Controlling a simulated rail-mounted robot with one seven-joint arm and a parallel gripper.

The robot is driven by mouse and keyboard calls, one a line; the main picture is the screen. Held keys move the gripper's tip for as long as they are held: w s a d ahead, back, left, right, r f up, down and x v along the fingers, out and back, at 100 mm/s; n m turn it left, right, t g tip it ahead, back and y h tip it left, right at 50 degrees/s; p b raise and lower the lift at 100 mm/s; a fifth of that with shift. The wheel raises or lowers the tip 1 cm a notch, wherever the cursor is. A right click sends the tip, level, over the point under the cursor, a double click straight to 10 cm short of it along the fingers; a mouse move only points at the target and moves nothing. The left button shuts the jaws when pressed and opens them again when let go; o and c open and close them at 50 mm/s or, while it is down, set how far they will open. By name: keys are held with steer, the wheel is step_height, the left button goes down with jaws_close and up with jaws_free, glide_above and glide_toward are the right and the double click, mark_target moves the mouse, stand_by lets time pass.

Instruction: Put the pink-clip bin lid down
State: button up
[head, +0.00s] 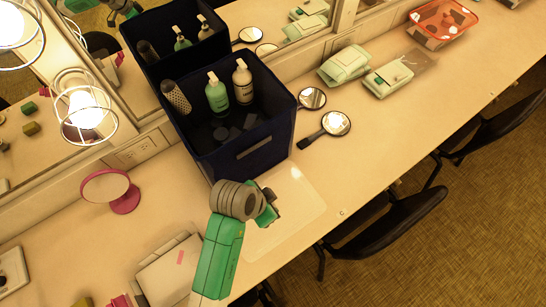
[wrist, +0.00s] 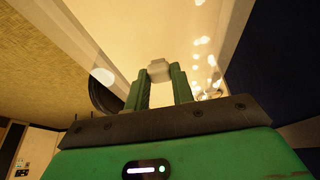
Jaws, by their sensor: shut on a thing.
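My gripper (head: 270,210) is low over the counter, just in front of the navy bin. In the wrist view its green fingers (wrist: 160,78) are shut on a small pale block, which looks like the grip of a lid. A pale, thin rectangular panel (head: 302,198), likely the lid, shows beside the gripper in the head view; whether it touches the counter I cannot tell. A whitish box (head: 165,268) with a pink mark sits at lower left, partly hidden by my arm. Pink pieces (head: 120,300) show at the bottom edge.
The navy bin (head: 240,165) holds bottles and dark items. A pink round mirror (head: 108,187) stands left; hand mirrors (head: 335,124) and pale green packs (head: 345,65) lie right. Black chairs (head: 385,225) stand along the counter's front edge. Counter right of the panel is clear.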

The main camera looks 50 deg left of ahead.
step_height(320, 180, down, 10)
steer(key=shift+w+r, duration=0.1)
stand_by(0.4)
steer(key=shift+f, duration=0.2)
steer(key=o, duration=1)
steer(key=shift+r, duration=0.15)
steer(key=v, duration=1.2)
steer(key=shift+p, duration=0.3)
